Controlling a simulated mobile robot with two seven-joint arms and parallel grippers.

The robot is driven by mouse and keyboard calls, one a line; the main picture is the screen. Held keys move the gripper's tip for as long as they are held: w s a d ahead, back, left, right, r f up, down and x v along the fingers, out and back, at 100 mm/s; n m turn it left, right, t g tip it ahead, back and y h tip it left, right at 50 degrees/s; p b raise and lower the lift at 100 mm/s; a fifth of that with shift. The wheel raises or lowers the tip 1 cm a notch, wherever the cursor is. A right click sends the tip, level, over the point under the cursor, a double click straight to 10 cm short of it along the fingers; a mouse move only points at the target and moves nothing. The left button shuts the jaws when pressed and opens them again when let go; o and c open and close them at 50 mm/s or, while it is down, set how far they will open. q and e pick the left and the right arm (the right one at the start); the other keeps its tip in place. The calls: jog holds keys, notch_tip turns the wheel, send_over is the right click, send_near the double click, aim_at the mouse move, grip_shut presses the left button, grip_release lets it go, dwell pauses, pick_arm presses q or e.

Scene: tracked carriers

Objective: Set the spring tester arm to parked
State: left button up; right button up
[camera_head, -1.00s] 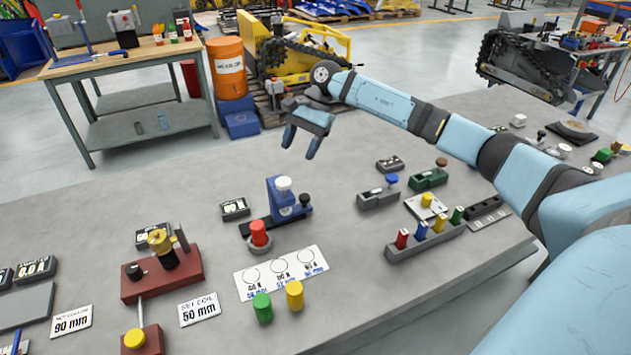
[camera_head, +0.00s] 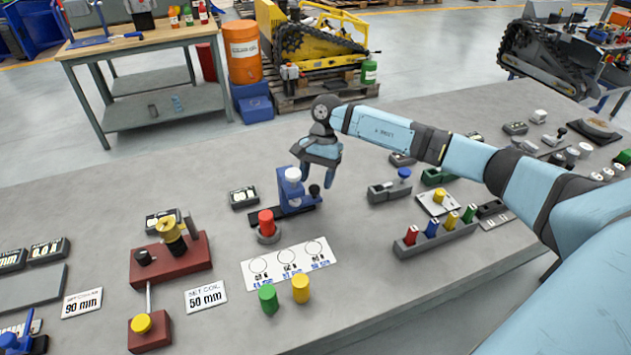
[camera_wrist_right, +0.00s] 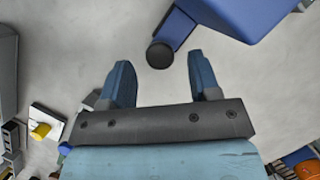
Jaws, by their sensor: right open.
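The spring tester is a blue stand (camera_head: 291,190) with a white knob on top, on a dark base plate on the grey bench. Its arm ends in a black ball knob (camera_head: 314,190) at the right side of the stand. My right gripper (camera_head: 319,180) is open and empty, pointing down just above and beside the knob. In the right wrist view the black knob (camera_wrist_right: 160,55) lies just beyond the gap between the open fingers (camera_wrist_right: 162,75), with the blue body (camera_wrist_right: 235,15) at upper right. Contact does not show. My left gripper is not in view.
A red cylinder (camera_head: 266,222) stands left of the tester. A white card (camera_head: 288,262) and green (camera_head: 268,299) and yellow (camera_head: 301,288) cylinders are in front. A red fixture (camera_head: 170,262) is at left.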

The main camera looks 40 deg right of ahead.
jog(key=shift+x, duration=0.9)
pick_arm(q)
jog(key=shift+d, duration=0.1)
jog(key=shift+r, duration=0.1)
pick_arm(e)
jog(key=shift+c, duration=0.2)
grip_shut()
jog(key=shift+s+d+f+b, duration=0.1)
jog(key=shift+s+d+b, duration=0.05)
jog(key=shift+d+b, duration=0.4)
jog(key=shift+s+d+f+b, duration=0.1)
jog(key=shift+d+b, duration=0.25)
jog(key=shift+d, duration=0.45)
jog(key=shift+s+d+r, duration=0.1)
jog(key=shift+d+r, duration=0.05)
jog(key=shift+d, duration=0.2)
jog(key=shift+r, duration=0.1)
jog(key=shift+c, duration=1.9)
grip_release()
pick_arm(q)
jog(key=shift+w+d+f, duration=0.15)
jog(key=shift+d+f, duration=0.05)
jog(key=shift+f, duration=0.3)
pick_arm(e)
jog(key=o, duration=0.4)
jog(key=shift+s+d, duration=0.1)
